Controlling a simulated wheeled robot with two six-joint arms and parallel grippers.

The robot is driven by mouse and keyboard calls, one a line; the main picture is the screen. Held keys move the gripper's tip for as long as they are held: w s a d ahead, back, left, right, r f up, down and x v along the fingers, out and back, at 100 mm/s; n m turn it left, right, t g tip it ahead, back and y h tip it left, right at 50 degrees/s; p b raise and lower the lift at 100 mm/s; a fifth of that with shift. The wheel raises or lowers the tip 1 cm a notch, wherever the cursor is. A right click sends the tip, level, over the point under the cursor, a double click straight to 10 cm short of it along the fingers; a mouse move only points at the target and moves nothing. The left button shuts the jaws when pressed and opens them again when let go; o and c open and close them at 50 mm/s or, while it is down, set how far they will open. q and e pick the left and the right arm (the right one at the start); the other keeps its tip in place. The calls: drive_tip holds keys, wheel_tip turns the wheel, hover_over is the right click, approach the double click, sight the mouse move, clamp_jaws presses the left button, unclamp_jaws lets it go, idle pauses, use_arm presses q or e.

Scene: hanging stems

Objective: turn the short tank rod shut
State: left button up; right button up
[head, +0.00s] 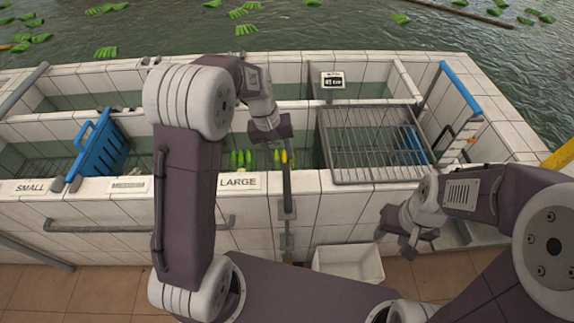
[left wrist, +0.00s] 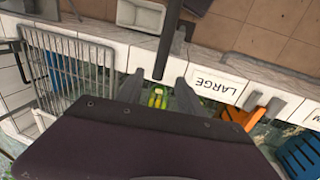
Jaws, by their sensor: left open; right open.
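A dark grey upright rod (head: 287,186) stands at the front wall of the tank, right of the LARGE label, in brackets on the tiles. I take it for the short tank rod. My left gripper (head: 272,134) is over the tank at the rod's upper end and partly hides it. In the left wrist view the rod (left wrist: 170,40) reaches in from the top, its end between the two open fingers (left wrist: 160,88); I cannot tell whether they touch it. My right gripper (head: 405,238) is open and empty, in front of the wall at the right, apart from the rod.
A wire rack (head: 375,145) covers the tank section to the right. Green and yellow fruit (head: 245,159) float behind the front wall. A blue slatted gate (head: 102,150) is at the left. A white bin (head: 348,263) stands on the floor below. A grey rail (head: 110,227) runs along the wall.

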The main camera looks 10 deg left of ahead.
sight(286, 171)
use_arm(q)
drive_tip(key=f, duration=0.3)
drive_tip(key=d+f+p, duration=0.1)
drive_tip(key=f, duration=0.2)
drive_tip(key=f+p, duration=0.1)
drive_tip(key=f, duration=0.2)
drive_tip(key=shift+w+d, duration=0.25)
drive_tip(key=shift+d, duration=0.05)
clamp_jaws()
drive_tip(key=shift+r, duration=0.1)
idle(0.7)
